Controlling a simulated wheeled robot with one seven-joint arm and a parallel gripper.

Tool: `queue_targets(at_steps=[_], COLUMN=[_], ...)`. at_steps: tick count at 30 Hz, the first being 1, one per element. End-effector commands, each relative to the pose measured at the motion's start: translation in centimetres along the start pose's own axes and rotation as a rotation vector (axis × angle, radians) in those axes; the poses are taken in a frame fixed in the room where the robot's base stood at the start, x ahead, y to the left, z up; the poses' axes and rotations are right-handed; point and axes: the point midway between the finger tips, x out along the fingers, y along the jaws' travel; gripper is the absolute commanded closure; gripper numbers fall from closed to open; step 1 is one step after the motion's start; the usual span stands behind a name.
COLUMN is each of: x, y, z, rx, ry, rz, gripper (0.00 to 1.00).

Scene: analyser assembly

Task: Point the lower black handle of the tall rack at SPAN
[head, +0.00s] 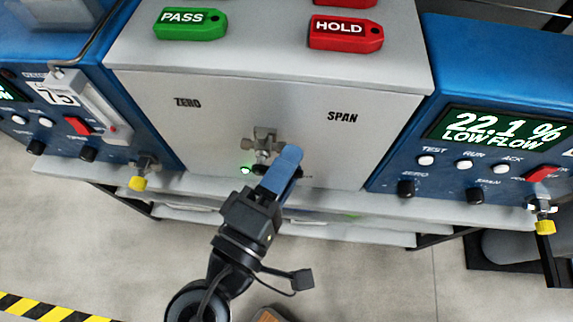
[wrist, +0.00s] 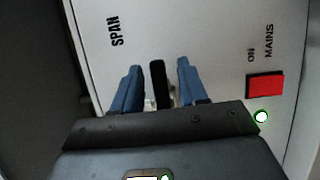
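SPAN (wrist: 116,31) also shows at the upper left of the wrist view. The black handle (wrist: 158,80) stands between the blue fingers of my gripper (wrist: 160,88), with narrow gaps on both sides. My gripper (head: 283,172) is at the rack's front below a metal fitting (head: 265,142) and hides most of the handle in the head view. The handle points up in the wrist view, to the right of SPAN and not at it. Its pivot is hidden.
A red switch (wrist: 265,86) marked MAINS ON and a green lamp (wrist: 261,117) lie beside the gripper. Blue analysers with yellow-capped fittings (head: 137,183) flank the rack. PASS (head: 190,24) and HOLD (head: 345,34) tags lie on top. A bench ledge (head: 380,209) runs below.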

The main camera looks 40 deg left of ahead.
Motion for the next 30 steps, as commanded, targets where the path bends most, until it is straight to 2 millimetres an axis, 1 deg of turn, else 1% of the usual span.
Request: queue_targets(at_steps=[5,8,15,18,21,24,30], x=[-0.1,-0.9,-4.8,-6.2,-7.2,-7.7,-7.8], y=[0.0,-0.1,-0.3,-0.2,-0.1,-0.1,0.0], z=[0.0,0.0,0.0,-0.1,0.0,0.0,0.0], rx=[0.001,0.001,0.0,0.0,0.0,0.0,0.0], ry=[0.0,0.001,0.002,0.002,0.001,0.0,-0.001], rz=[0.0,-0.001,-0.001,-0.001,0.0,-0.001,0.0], gripper=[0.57,0.57,0.57,0.57,0.57,0.57,0.57])
